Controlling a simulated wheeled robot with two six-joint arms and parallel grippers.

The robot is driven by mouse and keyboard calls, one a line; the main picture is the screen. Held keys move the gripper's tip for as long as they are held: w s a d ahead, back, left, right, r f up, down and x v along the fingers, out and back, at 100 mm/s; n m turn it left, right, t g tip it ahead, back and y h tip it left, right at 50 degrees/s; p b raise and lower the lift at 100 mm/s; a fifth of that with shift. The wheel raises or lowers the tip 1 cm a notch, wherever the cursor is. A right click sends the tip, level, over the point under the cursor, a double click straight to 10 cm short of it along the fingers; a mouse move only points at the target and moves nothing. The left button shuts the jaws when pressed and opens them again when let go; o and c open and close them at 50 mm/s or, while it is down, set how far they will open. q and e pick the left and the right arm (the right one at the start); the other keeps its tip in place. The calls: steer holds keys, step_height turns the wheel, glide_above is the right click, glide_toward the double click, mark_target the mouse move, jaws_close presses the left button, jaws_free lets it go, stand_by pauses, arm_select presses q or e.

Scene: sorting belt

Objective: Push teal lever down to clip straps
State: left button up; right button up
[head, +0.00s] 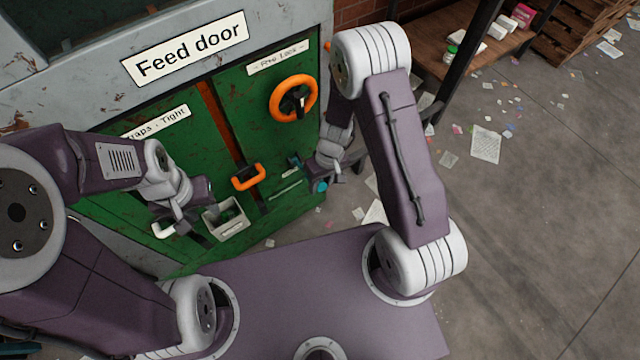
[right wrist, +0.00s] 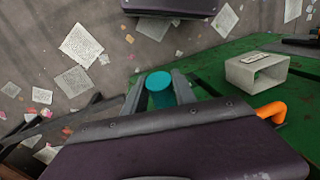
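The teal lever's round knob (right wrist: 160,90) sits between the two fingers of my right gripper (right wrist: 159,84) in the right wrist view. The fingers lie close against both sides of it, with no clear gap. In the head view the lever (head: 320,186) shows as a small teal patch at the door's lower right, partly hidden by my right gripper (head: 325,180). My left gripper (head: 198,228) is low at the door's left, beside a grey box. Its fingers are too small and dark to read. The straps cannot be made out clearly.
The green feed door (head: 150,150) carries an orange wheel (head: 294,99), an orange handle (head: 248,177) and an open grey box (head: 226,222). A wooden shelf (head: 460,55) stands at the back right. Papers (head: 486,144) litter the otherwise open floor at right.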

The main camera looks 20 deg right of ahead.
jaws_close()
stand_by(1.2)
